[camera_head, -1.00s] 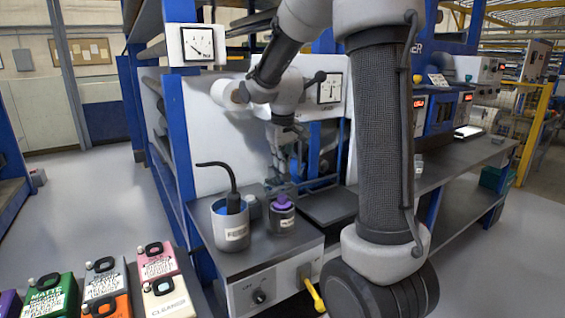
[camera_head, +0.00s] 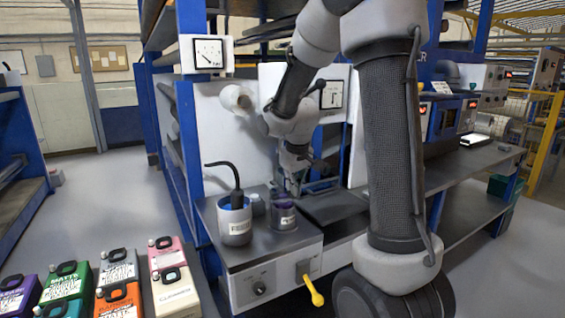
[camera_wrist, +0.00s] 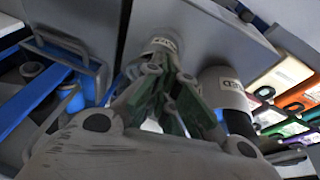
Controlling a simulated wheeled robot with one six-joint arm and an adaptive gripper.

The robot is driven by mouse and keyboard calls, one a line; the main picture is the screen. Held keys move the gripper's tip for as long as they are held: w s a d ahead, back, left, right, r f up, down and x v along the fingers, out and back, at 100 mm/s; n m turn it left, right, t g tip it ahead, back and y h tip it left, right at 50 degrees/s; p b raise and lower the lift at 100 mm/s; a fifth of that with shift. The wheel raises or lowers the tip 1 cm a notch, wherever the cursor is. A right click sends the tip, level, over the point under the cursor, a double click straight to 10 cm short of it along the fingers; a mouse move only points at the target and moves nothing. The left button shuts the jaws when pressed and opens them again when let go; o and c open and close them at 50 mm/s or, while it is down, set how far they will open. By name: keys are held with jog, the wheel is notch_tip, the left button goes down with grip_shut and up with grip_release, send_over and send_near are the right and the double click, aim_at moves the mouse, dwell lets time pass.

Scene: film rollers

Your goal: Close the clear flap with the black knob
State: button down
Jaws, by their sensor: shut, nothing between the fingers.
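My gripper (camera_head: 292,190) is over the labelled cup with the purple top (camera_head: 284,215), in front of part of it. In the wrist view, its green-padded fingers (camera_wrist: 163,80) are together and empty, overlapping the labelled cup (camera_wrist: 158,47). I cannot tell whether they touch it. A see-through panel in a grey frame (camera_wrist: 98,70) stands at the left of the wrist view, with a dark round knob (camera_wrist: 31,70) beside it. This looks like the clear flap, seen apart from my fingers. Its exact angle is unclear. In the head view, my arm partly hides that area.
A labelled cup with a black cable (camera_head: 236,222) stands left of the purple-topped cup on the bench. A yellow handle (camera_head: 313,290) juts from the bench front. Several coloured jugs (camera_head: 118,268) stand at lower left. The dark bench top (camera_head: 335,206) is clear to the right.

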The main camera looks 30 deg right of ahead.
jog(key=shift+s+f, duration=0.45)
jog(key=shift+f, duration=0.35)
jog(key=shift+s+f, duration=0.45)
jog(key=shift+f, duration=0.3)
